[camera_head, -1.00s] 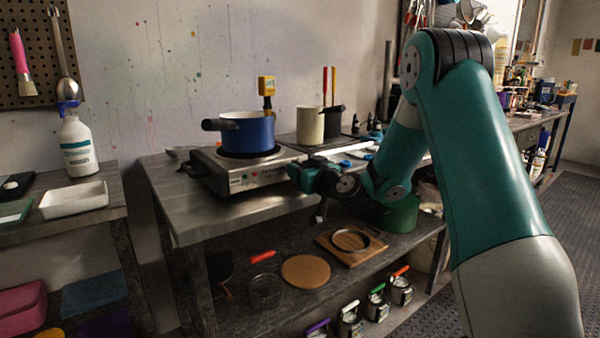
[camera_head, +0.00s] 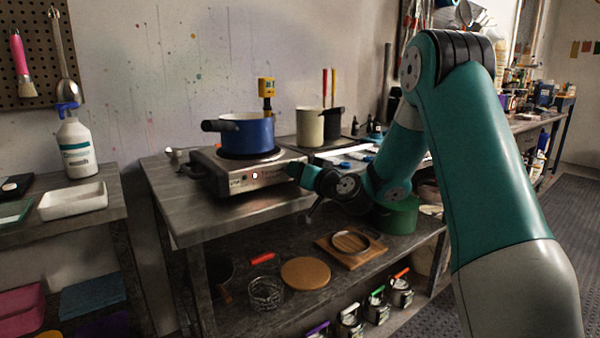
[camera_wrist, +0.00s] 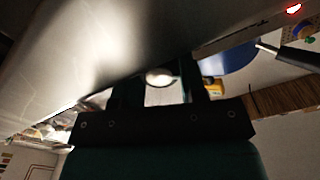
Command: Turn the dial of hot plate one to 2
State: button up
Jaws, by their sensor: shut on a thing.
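Hot plate one (camera_head: 222,172) is a silver box on the metal table, with a blue pot (camera_head: 252,133) on top. My gripper (camera_head: 291,171) is at the right end of its front panel and hides that part. The wrist view shows my gripper's two fingers (camera_wrist: 158,82) on either side of a pale round knob (camera_wrist: 160,77), the dial. The gripper is shut on the dial. The dial's mark and numbers cannot be read. A red light (camera_wrist: 293,8) glows in the wrist view. A small white spot (camera_head: 255,175) shows on the front panel.
A yellow thermometer (camera_head: 266,86) stands at the pot. A cream pot (camera_head: 310,126) and a dark container (camera_head: 333,122) stand to the right. The lower shelf holds a cork disc (camera_head: 306,273) and a wooden board (camera_head: 351,250). The table front (camera_head: 205,225) is bare.

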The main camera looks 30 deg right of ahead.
jog(key=shift+d+r, duration=0.1)
jog(key=o, duration=0.9)
jog(key=s+b, duration=0.4)
jog(key=s, duration=0.1)
jog(key=s+b, duration=0.4)
jog(key=s, duration=0.2)
jog(key=s+b, duration=0.3)
jog(key=s, duration=0.3)
jog(key=shift+s+d+b, duration=0.2)
jog(key=shift+d+b, duration=0.05)
jog(key=shift+b, duration=0.15)
